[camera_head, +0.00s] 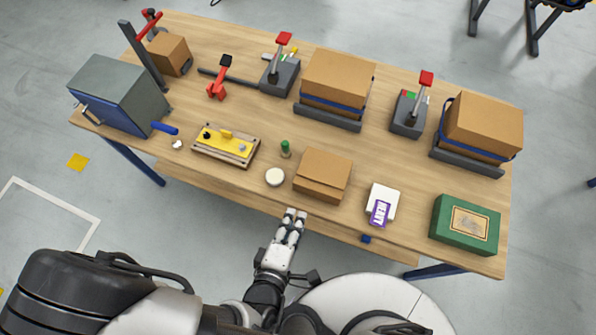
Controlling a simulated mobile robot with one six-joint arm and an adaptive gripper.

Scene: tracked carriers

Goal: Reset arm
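My gripper (294,215) is at the front edge of the wooden workbench (230,187), with its fingers pointing toward the bench. The two fingertips are close together, and the view is too small to tell whether there is a gap between them. I see nothing held in it. My arm runs from the bottom middle up to the bench edge. A small cardboard box (322,177) lies just beyond and to the right of the gripper. A white round disc (275,177) lies beyond and slightly left of it.
Two large boxes (339,78) (483,124) sit in dark carriers, beside red-handled units (283,75) (410,113). A yellow-topped board (226,144), a grey cabinet (112,88), a green box (465,222) and a purple "HEAVY" label (380,213) are also on the bench. Floor at left is open.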

